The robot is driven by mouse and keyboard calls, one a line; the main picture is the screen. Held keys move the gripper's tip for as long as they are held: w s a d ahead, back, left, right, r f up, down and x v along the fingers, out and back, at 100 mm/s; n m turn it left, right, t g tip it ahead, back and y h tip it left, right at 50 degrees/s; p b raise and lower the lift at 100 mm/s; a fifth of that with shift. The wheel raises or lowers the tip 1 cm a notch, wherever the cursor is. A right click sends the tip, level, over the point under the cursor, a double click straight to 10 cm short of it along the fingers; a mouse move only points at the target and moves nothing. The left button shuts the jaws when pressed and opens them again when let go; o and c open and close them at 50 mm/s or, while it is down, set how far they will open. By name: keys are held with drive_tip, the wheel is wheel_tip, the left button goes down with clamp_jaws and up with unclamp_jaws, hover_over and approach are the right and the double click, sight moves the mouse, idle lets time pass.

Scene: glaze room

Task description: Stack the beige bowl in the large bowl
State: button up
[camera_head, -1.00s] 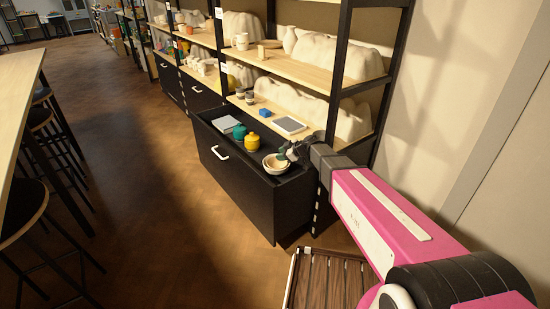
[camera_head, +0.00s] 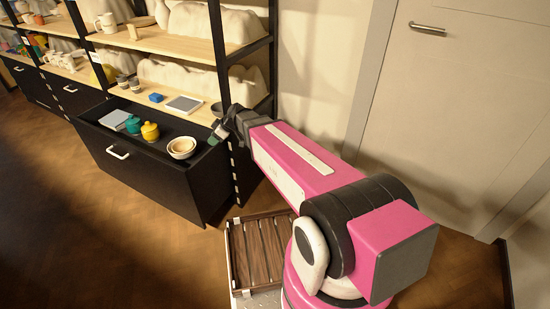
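A pale, wide bowl (camera_head: 178,155) sits at the right end of the open drawer. A beige bowl (camera_head: 183,144) shows at its top and appears to sit inside it; the two rims overlap closely. My gripper (camera_head: 213,137) is to the right of the bowls, near the drawer's right edge, and looks apart from them. Its fingers are small and dark in this view, so I cannot tell whether they are open or shut.
The black drawer (camera_head: 150,178) also holds a yellow jar (camera_head: 150,132), a teal jar (camera_head: 133,125) and a pale flat block (camera_head: 114,119). A door (camera_head: 465,100) stands at right.

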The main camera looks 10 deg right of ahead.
drive_tip(key=s+d+m+g+h, duration=0.1)
drive_tip(key=s+d+m, duration=0.3)
drive_tip(key=d, duration=0.4)
drive_tip(key=s+d+f+m+h, duration=0.1)
drive_tip(key=s+d+m+h, duration=0.3)
drive_tip(key=s+d, duration=0.3)
drive_tip(key=s+d+f+m+g+h, duration=0.1)
drive_tip(key=s+d+m+h, duration=0.2)
drive_tip(key=d, duration=0.6)
drive_tip(key=s+m, duration=0.2)
drive_tip(key=shift+s+d+f+m+g, duration=0.2)
drive_tip(key=shift+d+m+g, duration=0.1)
drive_tip(key=shift+d+m, duration=0.1)
drive_tip(key=shift+a, duration=0.15)
